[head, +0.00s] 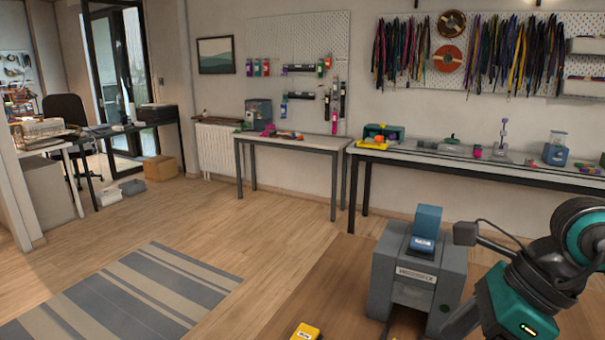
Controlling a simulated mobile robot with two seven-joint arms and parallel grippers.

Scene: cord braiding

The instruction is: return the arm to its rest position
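My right arm (520,298), black and teal, comes in from the right edge and bends down at the bottom right. I cannot make out any gripper fingers on it. My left arm and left gripper are not in view. A grey machine (398,294) with a label on its front stands on the wooden table just left of my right arm. A blue block (425,224) sits upright on top of it. No cord shows in a gripper.
The brown wooden table (335,285) fills the bottom right, with a yellow item (305,332) at its front edge. Benches (480,164) with tools line the back wall. Hanging cords (515,55) cover a pegboard. A striped rug (130,295) lies on open floor at left.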

